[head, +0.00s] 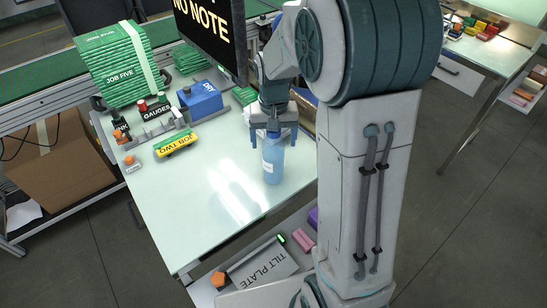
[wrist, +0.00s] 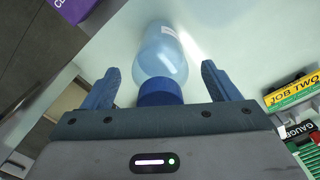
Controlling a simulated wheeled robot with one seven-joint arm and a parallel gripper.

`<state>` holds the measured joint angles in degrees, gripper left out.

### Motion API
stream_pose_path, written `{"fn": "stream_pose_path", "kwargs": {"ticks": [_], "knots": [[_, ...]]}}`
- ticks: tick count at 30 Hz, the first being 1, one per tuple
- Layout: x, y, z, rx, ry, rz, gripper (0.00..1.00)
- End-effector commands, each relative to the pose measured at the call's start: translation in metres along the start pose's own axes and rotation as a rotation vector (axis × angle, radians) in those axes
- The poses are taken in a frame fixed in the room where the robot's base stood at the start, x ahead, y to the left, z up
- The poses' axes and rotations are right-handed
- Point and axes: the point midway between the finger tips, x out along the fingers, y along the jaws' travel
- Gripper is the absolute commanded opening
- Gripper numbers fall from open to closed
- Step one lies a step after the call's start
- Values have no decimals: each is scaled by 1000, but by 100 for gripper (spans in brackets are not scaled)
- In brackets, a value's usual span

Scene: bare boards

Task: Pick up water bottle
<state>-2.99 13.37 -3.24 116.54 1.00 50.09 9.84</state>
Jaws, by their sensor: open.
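The water bottle (head: 273,160) is light blue and see-through with a darker blue cap, and stands upright on the pale table (head: 215,210). In the wrist view the bottle (wrist: 162,55) lies between my gripper's fingers, its blue cap (wrist: 158,92) nearest the palm. My gripper (head: 272,138) is above the bottle, pointing down, with a finger on each side of its top. In the wrist view my gripper (wrist: 166,85) is open, with gaps between both fingers and the bottle. The bottle's cap is partly hidden by my gripper in the head view.
A yellow and green JOB TWO block (head: 176,144), a blue box (head: 200,100) and gauges (head: 157,120) stand at the table's back left. A green JOB FIVE stack (head: 117,65) is behind them. A dark screen (head: 215,30) hangs close by my arm. The table's front left is clear.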

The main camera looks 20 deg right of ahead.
Motion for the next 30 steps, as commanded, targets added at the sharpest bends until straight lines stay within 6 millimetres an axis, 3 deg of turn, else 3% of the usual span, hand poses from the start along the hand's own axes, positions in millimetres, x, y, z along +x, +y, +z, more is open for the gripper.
{"fn": "stream_pose_path", "kwargs": {"ticks": [5, 12, 13, 23, 30], "knots": [[0, 0, 0, 0, 0, 0, 79], [0, 0, 0, 0, 0, 0, 12], [0, 0, 0, 0, 0, 0, 6], [-3, 0, 0, 0, 2, 0, 6], [-19, 0, -1, 0, 4, -1, 6]]}}
